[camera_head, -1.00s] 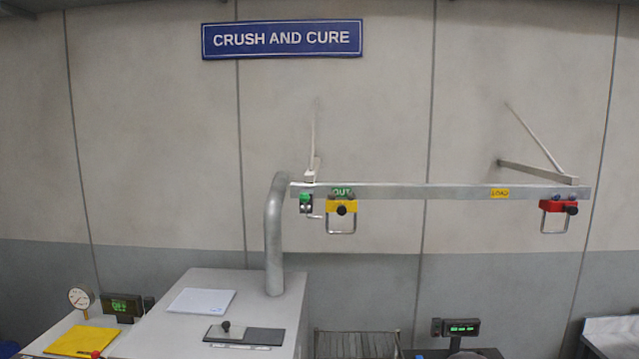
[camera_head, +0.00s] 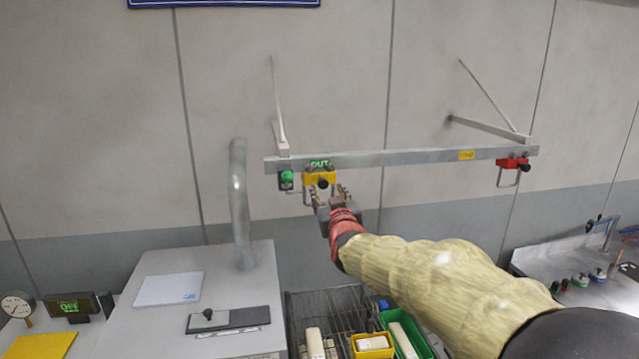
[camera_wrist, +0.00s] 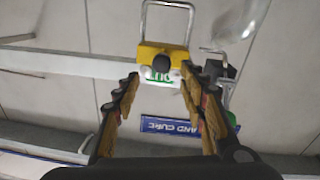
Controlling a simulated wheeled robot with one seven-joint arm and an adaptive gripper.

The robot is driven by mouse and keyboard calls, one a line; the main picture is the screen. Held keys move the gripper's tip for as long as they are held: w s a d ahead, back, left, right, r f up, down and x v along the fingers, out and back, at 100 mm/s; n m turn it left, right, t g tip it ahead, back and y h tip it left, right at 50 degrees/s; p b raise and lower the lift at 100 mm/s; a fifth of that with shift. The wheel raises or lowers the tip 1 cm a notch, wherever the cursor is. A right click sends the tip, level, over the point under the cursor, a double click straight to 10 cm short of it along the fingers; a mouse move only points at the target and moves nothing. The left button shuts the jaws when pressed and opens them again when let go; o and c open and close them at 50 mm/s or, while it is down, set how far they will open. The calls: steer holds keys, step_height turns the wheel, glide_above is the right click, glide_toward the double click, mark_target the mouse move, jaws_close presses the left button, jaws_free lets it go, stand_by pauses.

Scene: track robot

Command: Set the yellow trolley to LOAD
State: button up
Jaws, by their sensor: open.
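The yellow trolley (camera_head: 320,179) hangs on the grey rail (camera_head: 400,157) near its left end, just below the green OUT label (camera_head: 319,163). It has a dark knob on its front and a metal loop under it. The yellow LOAD label (camera_head: 466,155) is on the rail's right part. My gripper (camera_head: 330,193) is open, just in front of and slightly below the trolley, overlapping its loop in the head view. In the wrist view the trolley (camera_wrist: 163,57) shows upside down, ahead of and between the spread fingers (camera_wrist: 165,95). I see nothing held.
A red trolley (camera_head: 513,163) hangs at the rail's right end. A green-topped device (camera_head: 287,179) sits at the left end, close to the yellow trolley. A vertical pipe (camera_head: 241,205) rises at left. A wire rack with green and yellow bins (camera_head: 372,344) lies below.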

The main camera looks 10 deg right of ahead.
mark_target(323, 185)
steer(key=shift+w+d+f+p, duration=0.1)
steer(key=shift+w+p, duration=1.35)
steer(key=shift+w, duration=2.35)
steer(key=shift+c, duration=1.3)
steer(key=c, duration=0.8)
jaws_close()
